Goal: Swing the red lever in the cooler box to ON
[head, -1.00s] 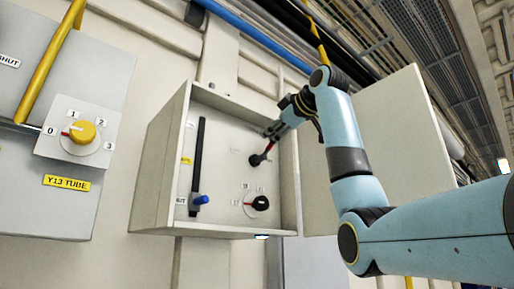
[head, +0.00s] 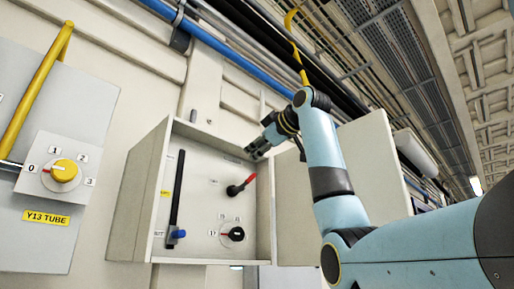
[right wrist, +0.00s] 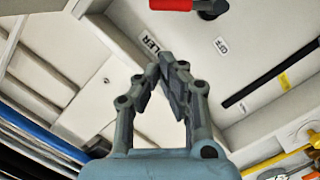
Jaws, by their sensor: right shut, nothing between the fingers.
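The cooler box (head: 139,195) is an open beige cabinet in the middle of the head view. Its red lever (head: 248,181) has a black pivot and points up and to the right. In the right wrist view the red lever (right wrist: 170,4) is cut off by the top edge, and an OFF label (right wrist: 221,45) sits on the panel near it. My right gripper (head: 252,153) is shut and empty, above the lever and apart from it. Its fingertips also show in the right wrist view (right wrist: 169,62). My left gripper is not in view.
Inside the box are a black slotted bar with a blue knob (head: 177,234) and a black rotary knob (head: 236,234). The box's open door (head: 370,165) is on the right, behind my arm. A grey panel with a yellow knob (head: 64,171) is at left.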

